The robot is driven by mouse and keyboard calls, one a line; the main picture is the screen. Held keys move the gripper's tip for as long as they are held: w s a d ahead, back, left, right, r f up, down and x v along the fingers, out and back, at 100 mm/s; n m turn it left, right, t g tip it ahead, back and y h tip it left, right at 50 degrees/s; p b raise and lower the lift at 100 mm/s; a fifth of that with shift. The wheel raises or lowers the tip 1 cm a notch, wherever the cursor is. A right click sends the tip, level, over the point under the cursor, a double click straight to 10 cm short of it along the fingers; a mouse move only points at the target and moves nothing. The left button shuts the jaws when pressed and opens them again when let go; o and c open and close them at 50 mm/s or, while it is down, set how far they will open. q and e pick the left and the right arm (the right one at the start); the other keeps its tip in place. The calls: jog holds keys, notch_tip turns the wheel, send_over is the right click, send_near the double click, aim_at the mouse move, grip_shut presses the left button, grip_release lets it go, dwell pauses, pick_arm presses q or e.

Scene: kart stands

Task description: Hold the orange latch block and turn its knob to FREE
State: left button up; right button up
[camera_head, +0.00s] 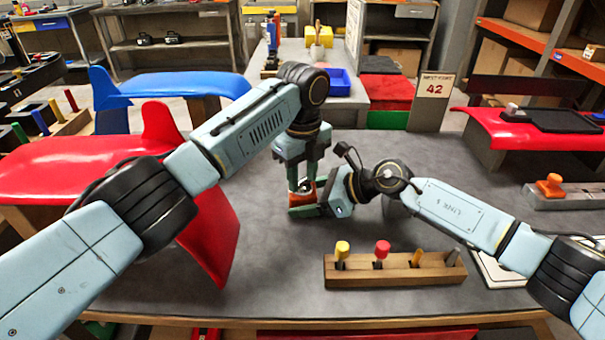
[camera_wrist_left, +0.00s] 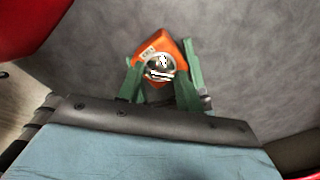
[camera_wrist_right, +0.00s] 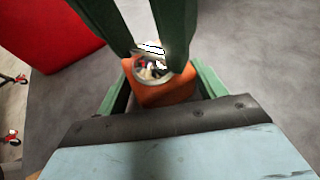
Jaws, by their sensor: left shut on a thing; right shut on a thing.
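The orange latch block (camera_head: 307,199) is on or just above the grey table, left of centre in the head view. My right gripper (camera_head: 308,210) reaches in from the right and is shut on its sides. My left gripper (camera_head: 302,186) points down from above and is shut on the block's round silvery knob (camera_wrist_left: 160,67). In the right wrist view the left fingers come down on either side of the knob (camera_wrist_right: 150,70), above the orange block (camera_wrist_right: 165,93). A small pale label shows on the block in the left wrist view, too small to read. The knob's pointing direction is unclear.
A wooden rack (camera_head: 395,270) with several coloured-handled tools stands at the front.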

aim_at(303, 181)
pick_arm(q)
jog(key=shift+m, duration=0.6)
jog(key=o, duration=1)
notch_tip(303, 181, up, 12)
